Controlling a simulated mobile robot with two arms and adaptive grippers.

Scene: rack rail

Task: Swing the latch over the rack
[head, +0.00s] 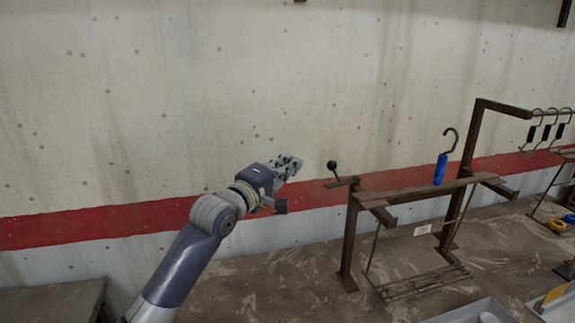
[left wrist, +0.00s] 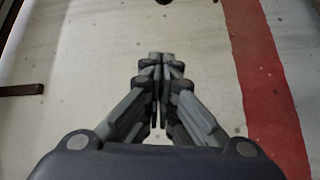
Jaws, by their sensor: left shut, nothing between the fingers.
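The latch (head: 341,182) is a short dark bar with a black ball knob (head: 332,165), at the left end of the rack. The rack (head: 415,192) is a rusty metal frame with a long top rail. The latch points out to the left of the rail. My left gripper (head: 294,164) is to the left of the knob, apart from it, in front of the wall. Its fingers are shut with nothing between them; in the left wrist view the shut fingertips (left wrist: 161,56) meet. My right gripper is not in view.
A blue-handled hook (head: 441,168) stands at the rail's right part. A taller frame (head: 480,125) with several dark hooks (head: 544,130) is at the right. Grey trays (head: 478,312) lie at the front right. A concrete wall with a red stripe (head: 120,222) is behind.

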